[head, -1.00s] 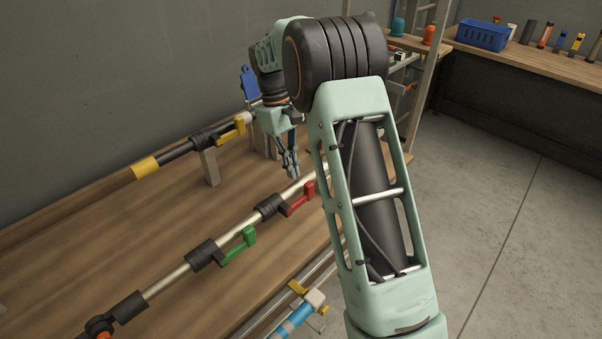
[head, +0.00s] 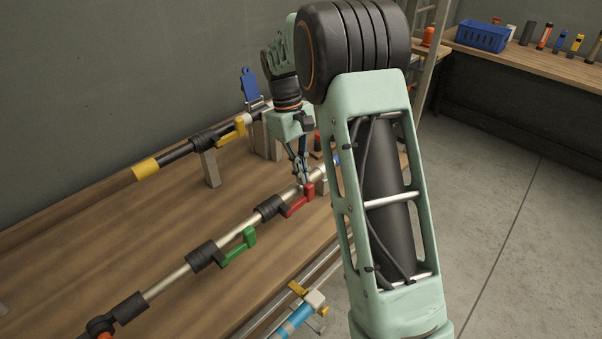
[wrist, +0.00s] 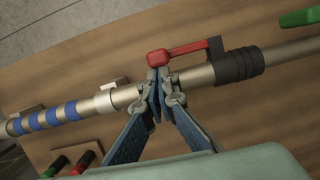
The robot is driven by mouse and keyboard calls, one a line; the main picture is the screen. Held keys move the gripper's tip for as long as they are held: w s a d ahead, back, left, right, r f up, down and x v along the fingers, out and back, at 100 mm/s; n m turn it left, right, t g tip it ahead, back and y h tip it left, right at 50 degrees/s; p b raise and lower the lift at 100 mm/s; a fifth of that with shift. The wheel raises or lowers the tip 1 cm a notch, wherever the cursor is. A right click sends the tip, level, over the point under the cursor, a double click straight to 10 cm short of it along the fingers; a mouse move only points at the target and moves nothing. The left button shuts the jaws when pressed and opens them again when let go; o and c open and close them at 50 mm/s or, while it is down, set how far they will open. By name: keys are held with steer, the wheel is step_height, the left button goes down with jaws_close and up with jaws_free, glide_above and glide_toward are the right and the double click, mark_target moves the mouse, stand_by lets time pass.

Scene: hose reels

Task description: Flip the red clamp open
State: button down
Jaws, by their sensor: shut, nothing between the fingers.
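The red clamp (head: 299,201) is a small lever on a black collar (head: 271,206) around a metal pole (head: 177,275). In the wrist view the red clamp (wrist: 179,53) lies alongside the pole, its wide end over my fingertips. My gripper (head: 306,182) is shut and empty, pointing down at the pole. In the wrist view my gripper (wrist: 158,76) has its fingertips together at the clamp's wide end, very near or touching it; I cannot tell which.
A green clamp (head: 239,247) sits lower on the same pole. A yellow clamp (head: 234,132) is on another pole behind, on a support block (head: 210,168). A blue-striped tube (head: 293,321) lies at the front. The wooden bench (head: 120,230) is clear between the poles.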

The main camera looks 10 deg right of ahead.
mark_target(313, 183)
steer(key=shift+s+d+m, duration=0.15)
steer(key=shift+d+m, duration=0.1)
steer(key=shift+m, duration=0.15)
steer(key=s+d+m, duration=0.1)
steer(key=s+m+p, duration=0.1)
steer(key=m, duration=0.1)
steer(key=shift+d+y, duration=0.35)
steer(key=shift+y, duration=0.05)
steer(key=s+m+y, duration=0.2)
steer(key=s+m, duration=0.6)
steer(key=m, duration=0.3)
steer(key=shift+d+m+y+p, duration=0.2)
steer(key=shift+m+y+p, duration=0.1)
steer(key=shift+m+p, duration=0.15)
steer(key=shift+w, duration=0.1)
steer(key=shift+w+a, duration=0.4)
steer(key=shift+a, duration=0.25)
